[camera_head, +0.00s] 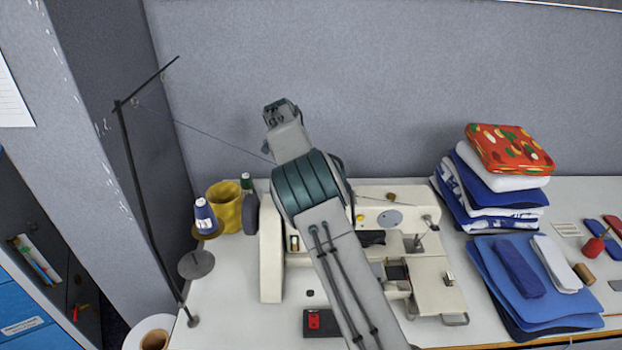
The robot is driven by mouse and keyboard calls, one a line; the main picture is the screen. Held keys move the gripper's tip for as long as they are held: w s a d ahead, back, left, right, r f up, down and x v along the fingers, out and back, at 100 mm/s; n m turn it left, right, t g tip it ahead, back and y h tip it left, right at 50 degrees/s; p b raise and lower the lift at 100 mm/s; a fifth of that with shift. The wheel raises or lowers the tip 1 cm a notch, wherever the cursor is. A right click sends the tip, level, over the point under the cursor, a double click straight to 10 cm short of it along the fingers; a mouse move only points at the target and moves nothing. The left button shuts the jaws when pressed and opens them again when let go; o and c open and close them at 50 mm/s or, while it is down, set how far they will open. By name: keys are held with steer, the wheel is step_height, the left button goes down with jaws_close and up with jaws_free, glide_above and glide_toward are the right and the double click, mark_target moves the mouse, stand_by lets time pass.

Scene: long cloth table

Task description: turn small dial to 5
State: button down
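A cream sewing machine (270,262) stands on the white table, partly covered by my arm. On its upper body I see a round grey-blue disc (390,218) and a small yellow round part (360,217). I cannot tell whether either is the small dial, and no numbers are readable. My arm rises from the bottom edge across the machine and ends above it, in front of the grey wall. My gripper's fingers do not show.
A thread stand (136,190) with a thin pole is at left, near a yellow spool (225,206) and a blue-white spool (205,216). A red-and-black switch box (320,322) is in front of the machine. Folded cloths (545,315) fill the right.

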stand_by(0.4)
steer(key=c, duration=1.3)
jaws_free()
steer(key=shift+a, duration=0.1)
